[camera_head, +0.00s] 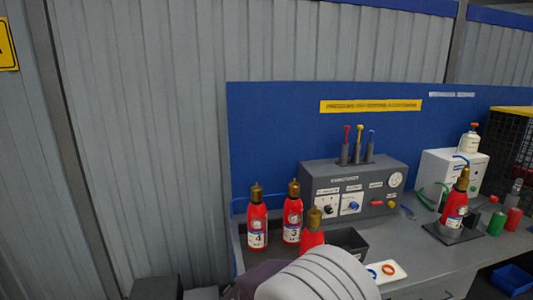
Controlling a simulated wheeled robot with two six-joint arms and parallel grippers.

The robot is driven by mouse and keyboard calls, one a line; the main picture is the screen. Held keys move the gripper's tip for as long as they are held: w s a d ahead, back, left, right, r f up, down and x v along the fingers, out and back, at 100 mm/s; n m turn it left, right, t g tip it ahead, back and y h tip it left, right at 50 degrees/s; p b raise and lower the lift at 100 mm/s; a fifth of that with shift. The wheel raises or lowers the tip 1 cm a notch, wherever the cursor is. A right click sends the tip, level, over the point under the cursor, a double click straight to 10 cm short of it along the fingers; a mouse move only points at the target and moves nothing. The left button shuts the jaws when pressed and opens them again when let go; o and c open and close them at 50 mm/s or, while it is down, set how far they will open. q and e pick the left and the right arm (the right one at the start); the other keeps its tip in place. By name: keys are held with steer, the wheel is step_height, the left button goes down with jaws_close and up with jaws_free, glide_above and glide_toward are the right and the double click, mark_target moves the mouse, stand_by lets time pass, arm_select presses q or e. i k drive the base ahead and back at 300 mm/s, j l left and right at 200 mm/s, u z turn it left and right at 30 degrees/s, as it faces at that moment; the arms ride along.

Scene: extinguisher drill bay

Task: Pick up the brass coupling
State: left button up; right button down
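I cannot make out a separate loose brass coupling. Brass-coloured fittings show on top of several red extinguishers: the one labelled 4 (257,225), the one labelled 3 (292,220), a partly hidden one (312,236) in front, and one on the right (455,208) on a dark stand. All stand upright on the grey bench (415,245). A light grey ringed part, probably my own arm, fills the bottom middle and hides the front one's lower part and some of the bench. Neither gripper is in view.
A grey control box (355,182) with knobs stands at the back. A dark open tray (347,241) and a white plate with coloured rings (386,271) lie in front. A white box (452,168), green and red cylinders (496,223) and a black cage (512,140) crowd the right.

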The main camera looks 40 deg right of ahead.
mark_target(465, 172)
steer(key=z, duration=2.8)
